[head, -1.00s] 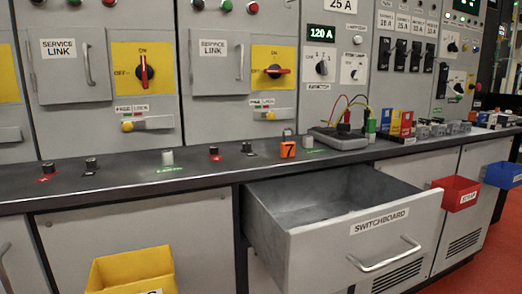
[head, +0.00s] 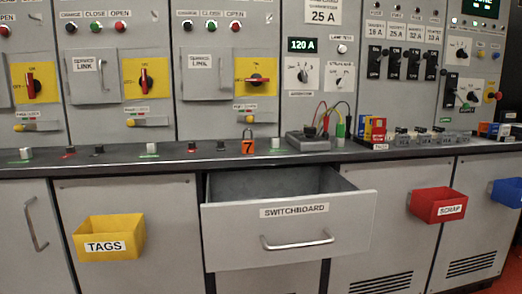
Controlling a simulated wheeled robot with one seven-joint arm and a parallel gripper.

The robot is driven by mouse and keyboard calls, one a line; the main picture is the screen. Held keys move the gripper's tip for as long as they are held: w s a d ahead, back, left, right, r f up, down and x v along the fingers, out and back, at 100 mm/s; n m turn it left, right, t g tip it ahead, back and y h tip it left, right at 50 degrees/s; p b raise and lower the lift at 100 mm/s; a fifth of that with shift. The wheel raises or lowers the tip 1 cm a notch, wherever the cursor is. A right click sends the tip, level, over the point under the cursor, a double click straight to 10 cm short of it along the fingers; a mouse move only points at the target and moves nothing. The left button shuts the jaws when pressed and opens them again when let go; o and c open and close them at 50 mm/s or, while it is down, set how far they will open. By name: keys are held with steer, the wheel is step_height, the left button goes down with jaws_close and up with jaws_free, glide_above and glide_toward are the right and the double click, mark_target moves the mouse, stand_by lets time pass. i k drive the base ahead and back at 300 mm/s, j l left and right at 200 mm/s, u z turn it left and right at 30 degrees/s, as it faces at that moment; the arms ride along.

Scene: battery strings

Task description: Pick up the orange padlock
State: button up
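The orange padlock (head: 248,146) stands upright on the dark bench ledge, just behind the open drawer and a little left of the drawer's middle. Its body carries a dark 7 and its dark shackle points up. It stands apart from the small terminals on either side. My gripper is not in view.
The open drawer marked SWITCHBOARD (head: 352,214) juts out below the padlock and looks empty. A grey test box with leads (head: 308,142) stands to the padlock's right. A yellow TAGS bin (head: 88,226) and a red SCRAP bin (head: 425,205) hang on the cabinet fronts.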

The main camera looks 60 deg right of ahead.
mark_target(247, 146)
steer(key=k+z, duration=0.2)
steer(key=z, duration=0.2)
steer(key=k+l+z, duration=0.15)
steer(key=z, duration=0.25)
